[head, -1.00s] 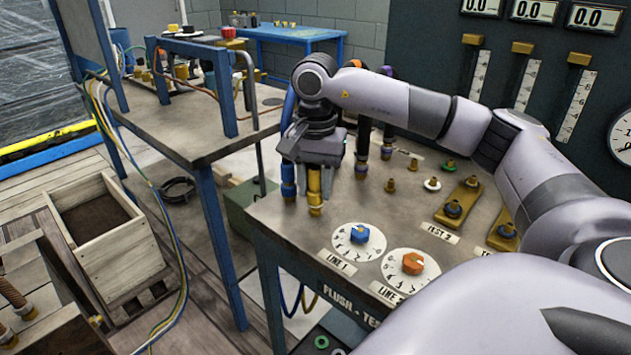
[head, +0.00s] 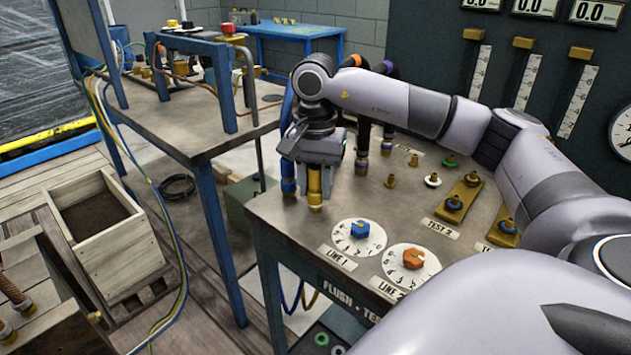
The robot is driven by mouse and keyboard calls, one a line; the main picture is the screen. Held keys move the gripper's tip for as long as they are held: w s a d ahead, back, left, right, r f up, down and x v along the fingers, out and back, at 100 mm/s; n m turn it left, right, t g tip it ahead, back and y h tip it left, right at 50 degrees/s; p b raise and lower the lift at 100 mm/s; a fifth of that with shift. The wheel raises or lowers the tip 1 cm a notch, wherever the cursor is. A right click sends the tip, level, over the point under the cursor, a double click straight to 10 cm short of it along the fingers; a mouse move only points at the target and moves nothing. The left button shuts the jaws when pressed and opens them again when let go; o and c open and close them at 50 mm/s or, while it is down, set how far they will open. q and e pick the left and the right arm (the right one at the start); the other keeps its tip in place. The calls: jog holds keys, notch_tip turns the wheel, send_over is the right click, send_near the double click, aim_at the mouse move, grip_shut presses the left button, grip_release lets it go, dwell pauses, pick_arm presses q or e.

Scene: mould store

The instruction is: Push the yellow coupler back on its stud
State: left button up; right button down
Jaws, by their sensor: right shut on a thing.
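The yellow coupler (head: 314,192) stands upright at the near left part of the bench top, with a brass-coloured lower end. My right gripper (head: 315,177) points down from above and is shut on the coupler. The gripper body hides the coupler's upper part. The stud under the coupler is hidden, so I cannot tell how far down the coupler sits. My left gripper is not in view.
A blue hose end (head: 288,178) stands close on the left of the gripper. Black hoses stand just behind it. A blue knob (head: 360,229) and an orange knob (head: 413,258) sit in front. Bare brass studs (head: 390,181) stand to the right.

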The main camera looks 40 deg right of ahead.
jog(key=shift+f, duration=0.35)
dwell(0.6)
jog(key=c, duration=0.7)
grip_release()
notch_tip(320, 180, up, 6)
jog(key=shift+r, duration=0.6)
